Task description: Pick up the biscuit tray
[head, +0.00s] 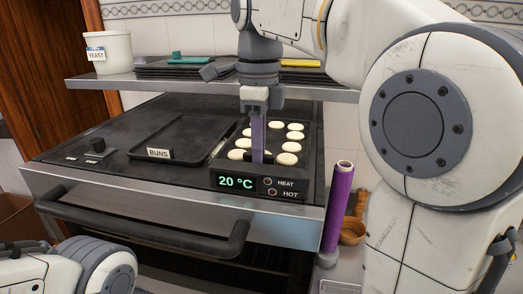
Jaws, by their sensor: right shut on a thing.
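The biscuit tray (217,160) is a dark tray holding several round cream biscuits (289,147). It sits on the right part of the black grill top, behind the temperature display. My right gripper (259,154) comes down from above, with a narrow purple part reaching to the dark grip at the tray's near side. It is shut there on the tray; the exact contact is small and partly hidden. The tray looks level, and I cannot tell whether it is clear of the surface. My left gripper is not in view.
An empty dark tray (180,134) labelled BUNS lies left of the biscuit tray. The display (236,182) reads 20 °C. A metal shelf (150,82) with a YEAST pot (108,52) crosses behind.

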